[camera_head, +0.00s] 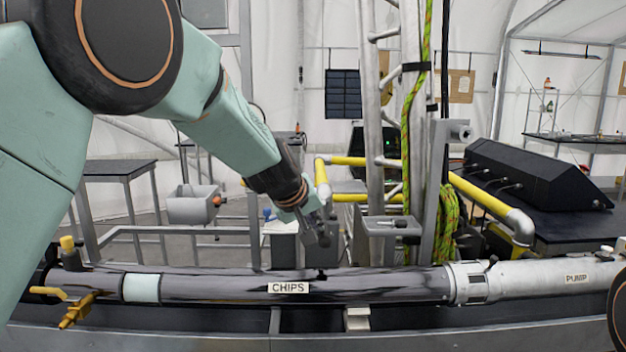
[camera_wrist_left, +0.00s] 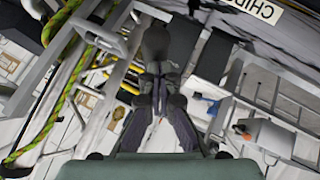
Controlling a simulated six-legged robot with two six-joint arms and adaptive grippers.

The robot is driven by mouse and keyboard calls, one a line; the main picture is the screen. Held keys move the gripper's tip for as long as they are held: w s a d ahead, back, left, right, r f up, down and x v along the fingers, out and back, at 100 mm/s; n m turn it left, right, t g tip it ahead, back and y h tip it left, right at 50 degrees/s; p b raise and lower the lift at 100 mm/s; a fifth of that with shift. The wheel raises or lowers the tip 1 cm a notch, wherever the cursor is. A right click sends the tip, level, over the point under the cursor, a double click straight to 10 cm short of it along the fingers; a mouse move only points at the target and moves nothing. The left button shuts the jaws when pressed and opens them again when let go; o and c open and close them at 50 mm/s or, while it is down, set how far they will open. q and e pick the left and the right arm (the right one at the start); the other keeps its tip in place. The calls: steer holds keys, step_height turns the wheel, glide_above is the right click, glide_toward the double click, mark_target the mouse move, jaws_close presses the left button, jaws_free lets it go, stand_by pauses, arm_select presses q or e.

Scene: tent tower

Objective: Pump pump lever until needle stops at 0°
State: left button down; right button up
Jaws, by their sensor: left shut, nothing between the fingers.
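My left gripper (camera_head: 322,238) hangs in the middle of the head view, above and behind the dark tube. It is shut and holds nothing. In the left wrist view its dark fingers (camera_wrist_left: 155,42) are together. The pump (camera_head: 540,282), a pale grey cylinder labelled PUMP, lies at the right end of the dark tube (camera_head: 390,285) labelled CHIPS. I cannot make out a pump lever or a gauge needle in either view. My right gripper is not in view.
Yellow pipes (camera_head: 362,161) and metal tower poles (camera_head: 369,100) with a green rope (camera_head: 410,130) stand behind the tube. A brass valve (camera_head: 76,311) is at the tube's left end. A black console (camera_head: 530,175) sits on a table at the right.

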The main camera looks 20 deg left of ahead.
arm_select(q)
steer(key=shift+s+d+f+b, duration=0.1)
steer(key=shift+s+f+b, duration=0.1)
steer(key=shift+f+b, duration=1)
steer(key=shift+f, duration=0.25)
